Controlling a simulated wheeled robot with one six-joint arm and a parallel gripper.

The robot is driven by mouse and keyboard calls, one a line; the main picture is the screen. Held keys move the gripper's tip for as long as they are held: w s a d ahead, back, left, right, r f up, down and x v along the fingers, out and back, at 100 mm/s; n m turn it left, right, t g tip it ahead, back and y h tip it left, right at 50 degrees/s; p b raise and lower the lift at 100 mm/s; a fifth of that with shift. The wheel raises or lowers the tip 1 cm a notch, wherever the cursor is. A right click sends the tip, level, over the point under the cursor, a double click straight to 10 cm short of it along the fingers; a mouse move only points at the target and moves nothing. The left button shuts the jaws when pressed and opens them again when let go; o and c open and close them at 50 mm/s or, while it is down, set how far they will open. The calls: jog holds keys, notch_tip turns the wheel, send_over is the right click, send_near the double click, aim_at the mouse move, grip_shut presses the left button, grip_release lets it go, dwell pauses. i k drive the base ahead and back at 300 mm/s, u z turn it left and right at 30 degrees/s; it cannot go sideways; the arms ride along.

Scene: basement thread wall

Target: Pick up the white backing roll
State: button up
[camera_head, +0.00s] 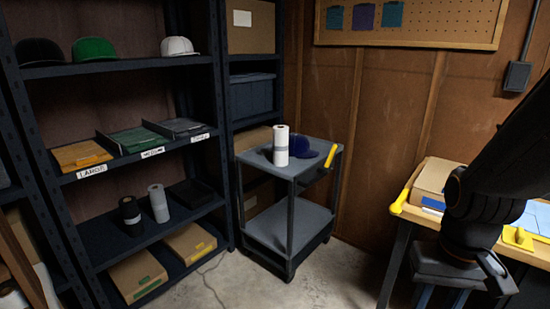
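A white roll with a grey band around its middle (281,146) stands upright on the top of a grey cart (310,152). A second, pale grey-white roll (158,204) stands upright on a low shelf at left, beside a black roll (131,215). I cannot tell for sure which is the backing roll. My dark arm comes in from the right edge, and its end with my gripper (492,272) is low at right by the workbench, far from both rolls. Its fingers are too dark to read.
A dark blue cap (306,148) sits right beside the cart roll, and a yellow-handled tool (330,156) lies at the cart's edge. A workbench (397,255) with a box (434,180) stands at right. Bare concrete floor (335,285) lies between cart and bench.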

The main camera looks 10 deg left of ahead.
aim_at(280, 132)
jog(key=u, duration=1.35)
jog(key=i, duration=1.2)
jog(key=u, duration=0.4)
jog(key=i, duration=1)
jog(key=z, duration=1.15)
jog(key=i, duration=0.85)
jog(key=z, duration=0.9)
